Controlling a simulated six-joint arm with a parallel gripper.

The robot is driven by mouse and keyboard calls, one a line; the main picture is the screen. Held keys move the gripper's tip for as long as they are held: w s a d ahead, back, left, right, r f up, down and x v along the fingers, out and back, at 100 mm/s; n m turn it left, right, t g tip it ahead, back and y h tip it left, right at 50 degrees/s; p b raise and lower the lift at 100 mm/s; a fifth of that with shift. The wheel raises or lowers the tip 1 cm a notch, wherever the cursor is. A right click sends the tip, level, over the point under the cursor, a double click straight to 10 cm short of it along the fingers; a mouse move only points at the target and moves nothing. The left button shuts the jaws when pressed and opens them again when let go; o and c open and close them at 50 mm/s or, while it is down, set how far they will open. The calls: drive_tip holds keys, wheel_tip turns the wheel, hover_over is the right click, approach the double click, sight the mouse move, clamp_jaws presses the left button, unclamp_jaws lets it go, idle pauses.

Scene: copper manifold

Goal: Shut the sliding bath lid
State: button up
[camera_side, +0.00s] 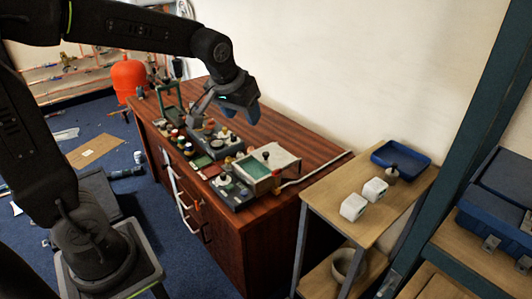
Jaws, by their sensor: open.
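The bath (251,169) is a small open box with a pale green inside, near the right end of the wooden cabinet top. A pale sliding lid (283,162) lies at its right, off the green opening, which shows uncovered. A dark knob (265,155) stands up between the opening and the lid's far part. My gripper (243,113) is open, with dark blue fingers, in the air above and behind the bath. It is apart from the lid and the knob. Its fingertips are small and partly turned away here.
Several small bottles and knobs (185,146) crowd the cabinet top left of the bath. A grey device (203,102) stands below my arm. A wooden shelf (345,226) at right holds two white blocks and a blue tray (400,157). The cabinet's back right is clear.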

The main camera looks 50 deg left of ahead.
drive_tip(key=w+a+f+n, duration=0.2)
drive_tip(key=w+a+f, duration=0.4)
drive_tip(key=w, duration=0.4)
drive_tip(key=n+g+y, duration=0.1)
drive_tip(key=n, duration=0.2)
approach(266, 154)
drive_tip(key=x, duration=0.9)
drive_tip(key=shift+a, duration=0.1)
drive_tip(key=shift+r, duration=0.1)
clamp_jaws()
